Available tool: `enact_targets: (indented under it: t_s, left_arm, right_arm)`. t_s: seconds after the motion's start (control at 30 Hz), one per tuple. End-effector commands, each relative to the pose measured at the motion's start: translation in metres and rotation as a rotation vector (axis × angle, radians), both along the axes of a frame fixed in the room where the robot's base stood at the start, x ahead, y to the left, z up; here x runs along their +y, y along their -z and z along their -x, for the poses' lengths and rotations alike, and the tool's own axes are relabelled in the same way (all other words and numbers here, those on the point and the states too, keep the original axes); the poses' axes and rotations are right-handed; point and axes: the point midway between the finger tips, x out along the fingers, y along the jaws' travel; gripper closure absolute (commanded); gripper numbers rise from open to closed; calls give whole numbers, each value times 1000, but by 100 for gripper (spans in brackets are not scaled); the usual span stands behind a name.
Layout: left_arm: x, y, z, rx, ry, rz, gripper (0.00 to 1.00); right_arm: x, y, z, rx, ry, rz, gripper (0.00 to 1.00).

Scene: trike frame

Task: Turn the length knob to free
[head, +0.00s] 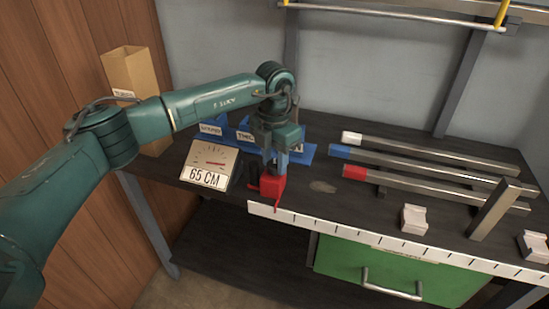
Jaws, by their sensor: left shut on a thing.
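A red block (272,187) sits at the left end of the white marked rule (330,229) along the bench's front edge. A thin red pointer hangs from it over the rule. My left gripper (270,168) points down and is shut at the top of the red block. The length knob is hidden between its jaws, so I cannot tell which way it is turned. A display panel (210,164) left of the block shows a dial with a red needle and "65 CM". My right gripper is not in view.
Blue labelled bins (216,129) stand behind my gripper. Several metal bars with white, blue and red (354,172) ends lie to the right. Pale blocks (413,219) stand near the front edge. A cardboard box (130,72) is at the back left. A green drawer (335,258) is below.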

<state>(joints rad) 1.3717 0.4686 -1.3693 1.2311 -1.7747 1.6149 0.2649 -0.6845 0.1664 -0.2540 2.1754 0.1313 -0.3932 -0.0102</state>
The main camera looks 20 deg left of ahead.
Motion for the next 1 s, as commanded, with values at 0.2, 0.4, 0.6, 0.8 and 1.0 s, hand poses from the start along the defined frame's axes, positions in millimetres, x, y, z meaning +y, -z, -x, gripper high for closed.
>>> enact_targets:
  t_s: [0.2,0.4,0.6,0.8,1.0]
  left_arm:
    - [0,-2,-1,-3,-207,0,89]
    - [0,-2,-1,-4,-397,2,89]
    - [-1,-2,-1,-2,-587,2,89]
    - [-1,-2,-1,-2,-777,3,89]
    - [-1,-3,-1,-3,-957,3,89]
  right_arm:
    - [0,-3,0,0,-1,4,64]
    - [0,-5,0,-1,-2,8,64]
    - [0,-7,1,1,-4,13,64]
    - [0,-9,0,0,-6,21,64]
    - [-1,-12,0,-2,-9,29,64]
